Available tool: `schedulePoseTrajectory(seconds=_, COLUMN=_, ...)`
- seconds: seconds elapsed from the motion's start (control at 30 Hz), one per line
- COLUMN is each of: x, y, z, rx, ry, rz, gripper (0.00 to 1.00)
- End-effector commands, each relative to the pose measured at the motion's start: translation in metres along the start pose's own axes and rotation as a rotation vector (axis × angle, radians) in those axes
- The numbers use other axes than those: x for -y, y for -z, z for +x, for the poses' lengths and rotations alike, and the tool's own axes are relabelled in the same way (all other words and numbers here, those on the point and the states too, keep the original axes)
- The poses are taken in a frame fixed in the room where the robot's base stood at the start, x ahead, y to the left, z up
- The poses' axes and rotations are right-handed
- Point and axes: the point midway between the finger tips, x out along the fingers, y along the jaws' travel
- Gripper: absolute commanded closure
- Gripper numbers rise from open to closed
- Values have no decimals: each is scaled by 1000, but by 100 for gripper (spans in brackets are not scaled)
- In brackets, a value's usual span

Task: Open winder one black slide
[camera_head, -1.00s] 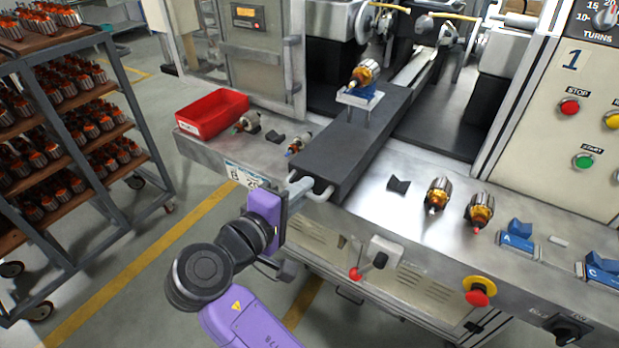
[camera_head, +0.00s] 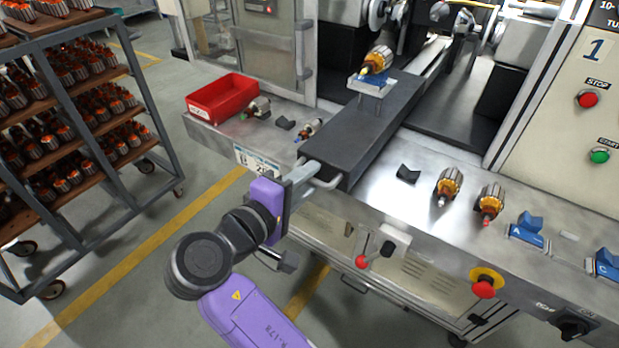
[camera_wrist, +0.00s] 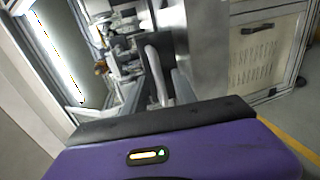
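The black slide (camera_head: 360,135) is a long dark block lying across the bench. Its front end is at the bench's front edge, and its rear runs toward a rail in the winder. A grey U-shaped handle (camera_head: 327,182) sticks out of its front end. A blue cradle (camera_head: 370,81) on the slide holds a copper-and-steel armature (camera_head: 378,61). My gripper (camera_head: 308,171) reaches the handle's left side from the front left. Its grey fingers overlap the handle there, and I cannot tell whether they are closed on it.
A red bin (camera_head: 222,97) stands at the bench's left. Armatures (camera_head: 447,187) and a black V-block (camera_head: 408,173) lie right of the slide. A red-knobbed lever (camera_head: 362,261) and a red stop button (camera_head: 484,287) are on the bench front. A loaded rack (camera_head: 75,130) stands left.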

Motion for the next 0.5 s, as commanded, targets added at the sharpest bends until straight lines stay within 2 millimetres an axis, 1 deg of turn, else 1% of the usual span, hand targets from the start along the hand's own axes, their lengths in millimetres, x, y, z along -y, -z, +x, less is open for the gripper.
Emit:
schedulePoseTrajectory(seconds=0.1, x=2, y=2, z=-21, rx=-7, ry=0, rz=0, gripper=67)
schedulePoseTrajectory(seconds=0.3, x=2, y=1, z=-51, rx=-4, ry=0, rz=1, gripper=67)
schedulePoseTrajectory(seconds=0.4, x=1, y=1, z=-61, rx=-4, ry=0, rz=-1, gripper=67)
schedulePoseTrajectory(seconds=0.5, x=1, y=0, z=-66, rx=-2, ry=1, rz=-1, gripper=67)
